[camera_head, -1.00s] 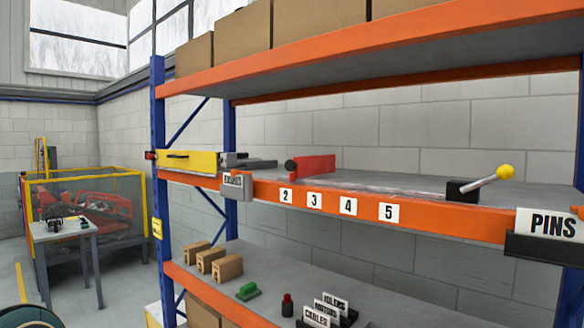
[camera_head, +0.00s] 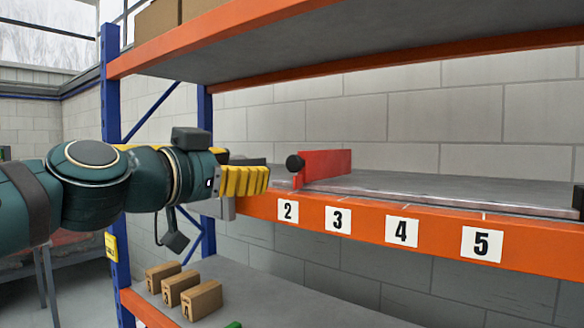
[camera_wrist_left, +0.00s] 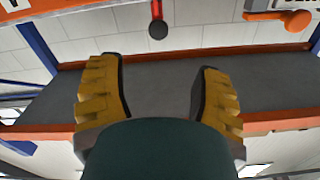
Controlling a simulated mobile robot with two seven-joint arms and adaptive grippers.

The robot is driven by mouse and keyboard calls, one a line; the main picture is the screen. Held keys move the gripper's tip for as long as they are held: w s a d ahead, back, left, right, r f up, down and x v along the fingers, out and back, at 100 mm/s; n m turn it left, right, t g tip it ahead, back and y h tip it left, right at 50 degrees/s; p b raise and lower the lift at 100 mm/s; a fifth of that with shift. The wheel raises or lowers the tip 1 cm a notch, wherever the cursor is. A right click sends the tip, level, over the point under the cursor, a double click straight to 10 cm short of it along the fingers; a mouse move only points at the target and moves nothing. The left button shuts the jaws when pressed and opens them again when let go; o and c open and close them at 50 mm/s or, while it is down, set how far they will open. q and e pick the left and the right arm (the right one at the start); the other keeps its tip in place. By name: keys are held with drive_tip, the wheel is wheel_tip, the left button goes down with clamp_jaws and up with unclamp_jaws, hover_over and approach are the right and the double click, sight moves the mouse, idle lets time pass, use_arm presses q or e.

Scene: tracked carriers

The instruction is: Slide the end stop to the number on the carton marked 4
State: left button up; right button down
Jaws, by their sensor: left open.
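The end stop (camera_head: 325,166) is a red upright plate with a black round knob (camera_head: 295,163) at its front, standing on the grey middle shelf near the label 2 (camera_head: 288,211). The label 4 (camera_head: 402,231) is farther right on the orange beam. My left gripper (camera_head: 258,179) has yellow ridged fingers and is just left of the knob, apart from it. In the left wrist view the fingers (camera_wrist_left: 158,92) are spread and empty, with the knob (camera_wrist_left: 158,30) beyond them. Small cartons (camera_head: 201,300) stand on the lower shelf; their marks are too small to read surely. My right gripper is out of view.
Labels 3 (camera_head: 338,220) and 5 (camera_head: 482,244) are also on the orange beam (camera_head: 370,224). The upper shelf (camera_head: 340,60) overhangs the work area. The middle shelf right of the end stop looks clear. A blue post (camera_head: 110,150) stands at the left.

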sight(293, 163)
use_arm(q)
drive_tip(key=p+x, duration=0.2)
drive_tip(key=x, duration=1.1)
drive_tip(key=shift+w+d, duration=0.15)
drive_tip(key=shift+d, duration=0.15)
clamp_jaws()
drive_tip(key=shift+p, duration=0.3)
